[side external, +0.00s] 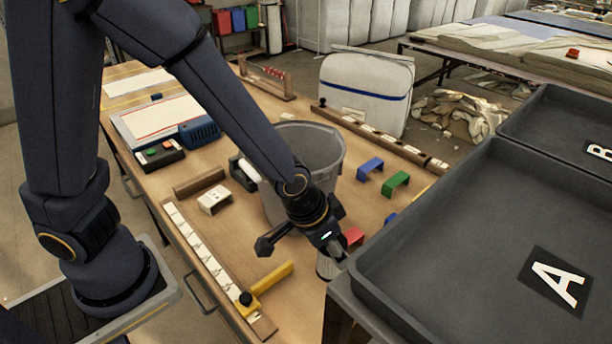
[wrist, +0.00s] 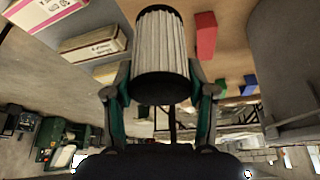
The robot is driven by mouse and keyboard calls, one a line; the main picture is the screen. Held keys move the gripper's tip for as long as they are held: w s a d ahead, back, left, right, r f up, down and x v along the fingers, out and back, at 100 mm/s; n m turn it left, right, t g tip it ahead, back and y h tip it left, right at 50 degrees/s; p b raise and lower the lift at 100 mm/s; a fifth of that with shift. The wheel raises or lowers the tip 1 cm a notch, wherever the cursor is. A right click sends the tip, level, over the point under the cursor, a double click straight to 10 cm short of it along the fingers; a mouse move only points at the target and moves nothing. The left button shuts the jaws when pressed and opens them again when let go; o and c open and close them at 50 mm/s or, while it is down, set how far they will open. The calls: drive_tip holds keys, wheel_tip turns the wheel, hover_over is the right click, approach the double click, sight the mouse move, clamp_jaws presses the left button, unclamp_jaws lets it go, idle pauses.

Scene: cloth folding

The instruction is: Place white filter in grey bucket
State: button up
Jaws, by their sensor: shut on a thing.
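The white filter, a pleated cylinder with dark end rims, is between my gripper's fingers in the wrist view (wrist: 160,45). My gripper (wrist: 160,88) is shut on it, one finger on each side. In the side external view the filter (side external: 326,267) shows only in part, below my gripper (side external: 332,252) and beside the dark tray's edge. The grey bucket (side external: 325,150) stands upright on the wooden table, behind my gripper and forearm, which hide part of it. The filter is outside the bucket, toward the front. Whether the filter touches the table is unclear.
Dark trays marked A (side external: 450,240) and B (side external: 575,130) stand close at the right. Red (side external: 354,237), blue (side external: 370,168) and green (side external: 395,183) blocks lie right of the bucket. A yellow-handled tool (side external: 272,277) lies in front. A white-and-blue case (side external: 365,90) stands behind.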

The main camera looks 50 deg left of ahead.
drive_tip(key=shift+r, duration=0.15)
wheel_tip(320, 180, up, 27)
drive_tip(key=w+a+n+y, duration=0.2)
drive_tip(key=w+a+n, duration=0.35)
drive_tip(key=a, duration=0.65)
drive_tip(key=w+a+n+y, duration=0.2)
drive_tip(key=w+a+n, duration=0.2)
drive_tip(key=w+a, duration=0.55)
drive_tip(key=s+a+f, duration=0.1)
drive_tip(key=f, duration=0.7)
drive_tip(key=s+a+f, duration=0.1)
drive_tip(key=s+f, duration=0.1)
drive_tip(key=f, duration=0.6)
drive_tip(key=shift+a+g, duration=0.3)
drive_tip(key=shift+g, duration=0.1)
drive_tip(key=shift+n, duration=0.25)
